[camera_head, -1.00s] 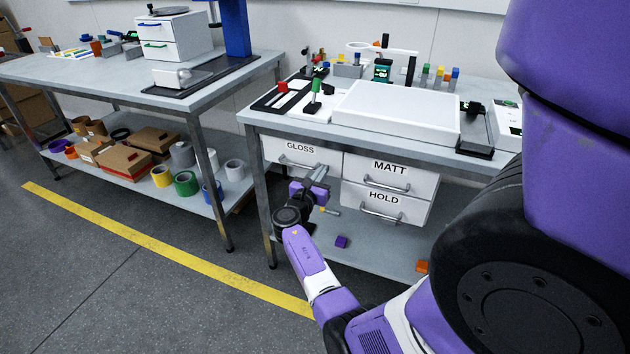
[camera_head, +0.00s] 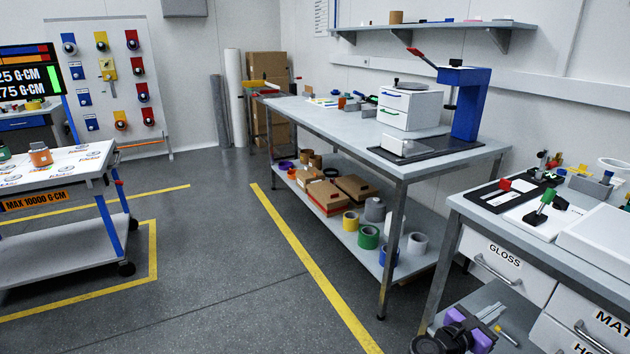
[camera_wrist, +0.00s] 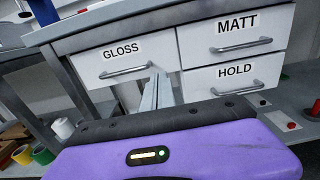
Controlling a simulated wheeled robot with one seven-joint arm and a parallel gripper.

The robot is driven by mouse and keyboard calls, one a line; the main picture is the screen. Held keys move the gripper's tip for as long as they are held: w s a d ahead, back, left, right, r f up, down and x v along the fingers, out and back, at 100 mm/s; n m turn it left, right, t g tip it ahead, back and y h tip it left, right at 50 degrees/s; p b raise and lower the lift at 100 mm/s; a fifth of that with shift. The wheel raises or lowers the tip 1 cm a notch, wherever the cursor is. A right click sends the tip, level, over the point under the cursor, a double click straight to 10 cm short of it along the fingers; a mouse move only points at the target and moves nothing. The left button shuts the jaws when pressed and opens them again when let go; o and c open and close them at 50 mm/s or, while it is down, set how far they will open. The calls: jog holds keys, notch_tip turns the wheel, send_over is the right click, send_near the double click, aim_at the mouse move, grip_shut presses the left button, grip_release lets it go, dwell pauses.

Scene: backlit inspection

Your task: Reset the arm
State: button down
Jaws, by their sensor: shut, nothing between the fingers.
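My gripper (camera_head: 489,313) is at the bottom right of the head view, in front of the bench and below the GLOSS drawer's handle. In the wrist view its two long grey fingers (camera_wrist: 156,88) lie together, shut with nothing between them. They point towards the GLOSS drawer (camera_wrist: 112,60), overlapping its lower right part in the picture. Whether they touch it I cannot tell. The MATT drawer (camera_wrist: 232,35) and HOLD drawer (camera_wrist: 235,73) are to the right. All three drawers look closed. Most of my arm is outside the head view.
The drawer bench (camera_head: 468,203) carries a white tray (camera_head: 600,235) and small parts. A second bench (camera_head: 340,119) stands behind, with tape rolls and boxes on its lower shelf. A trolley (camera_head: 65,167) is at left. The floor between is clear, with yellow lines.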

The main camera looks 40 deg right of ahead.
jog(key=w+a+f+m+t+y, duration=0.25)
jog(key=w+a+m+t, duration=0.35)
jog(key=w+t, duration=0.35)
jog(key=w+a+r+m+t+y+p, duration=0.1)
jog(key=a+m+t+y, duration=0.2)
jog(key=a, duration=0.6)
jog(key=w+a+r+t+y+p, duration=0.1)
jog(key=a+r+t+y+p, duration=0.2)
jog(key=a, duration=0.6)
jog(key=s+a+r+m+t+y+p, duration=0.1)
jog(key=s+a+r+m+t+y, duration=0.2)
jog(key=a, duration=0.5)
jog(key=s+a+r+m+t+y, duration=0.1)
jog(key=s+a+r+t, duration=0.1)
jog(key=s+a+r, duration=0.45)
jog(key=s+a+r+m+y+p, duration=0.1)
jog(key=s+a+r+y, duration=0.1)
jog(key=s+a, duration=0.3)
jog(key=s+a+r+m+g+y+p, duration=0.1)
jog(key=s+a+r+y+p, duration=0.1)
jog(key=s+a+r+y, duration=0.1)
jog(key=s+a+r, duration=0.1)
jog(key=s+a, duration=0.1)
jog(key=a, duration=0.1)
jog(key=shift+s+r, duration=0.3)
